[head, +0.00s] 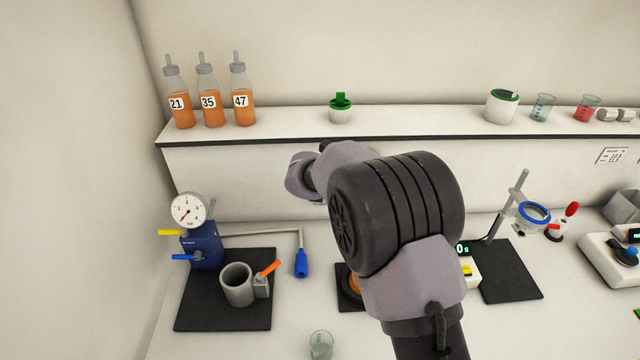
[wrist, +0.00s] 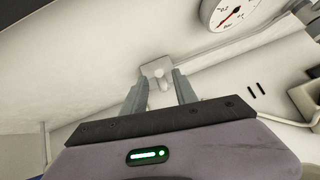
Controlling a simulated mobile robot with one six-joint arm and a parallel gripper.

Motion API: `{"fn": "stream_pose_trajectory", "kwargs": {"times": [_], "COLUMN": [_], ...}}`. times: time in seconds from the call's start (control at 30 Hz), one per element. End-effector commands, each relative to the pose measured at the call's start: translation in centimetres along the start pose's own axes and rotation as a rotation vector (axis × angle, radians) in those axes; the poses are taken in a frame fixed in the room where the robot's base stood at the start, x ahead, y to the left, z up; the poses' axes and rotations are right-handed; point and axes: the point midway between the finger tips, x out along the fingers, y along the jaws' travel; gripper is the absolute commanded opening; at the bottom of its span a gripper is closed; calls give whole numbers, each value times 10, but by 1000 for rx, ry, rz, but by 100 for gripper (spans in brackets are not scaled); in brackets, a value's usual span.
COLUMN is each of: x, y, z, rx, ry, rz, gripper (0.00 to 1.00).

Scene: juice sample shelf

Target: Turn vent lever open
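The blue unit (head: 206,250) at the left in the head view carries a round dial gauge (head: 188,211). It has a yellow lever (head: 170,233) and a blue lever (head: 186,257) on its left side. No label tells which lever is the vent lever. My gripper (wrist: 160,86) is open and empty in the wrist view. A pale plate with a small knob-like part (wrist: 157,73) shows beyond and between its fingers; I cannot tell what it is. A gauge (wrist: 236,12) is cut off at the top of the wrist view. My arm hides the gripper in the head view.
A clear beaker (head: 321,344) is at the front. Three numbered bottles (head: 209,104) stand on the shelf (head: 420,116).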

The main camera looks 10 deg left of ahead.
Motion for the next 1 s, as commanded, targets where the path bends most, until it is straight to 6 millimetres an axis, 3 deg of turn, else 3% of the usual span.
{"fn": "stream_pose_trajectory", "kwargs": {"times": [0.4,0.5,0.7,1.0], "x": [-127,-149,-167,-167], "y": [0,1,0,0], "z": [4,3,1,1], "rx": [-2,-1,-1,0], "ry": [-3,-3,-3,-2], "rz": [2,3,1,0], "gripper": [34,34,34,34]}}
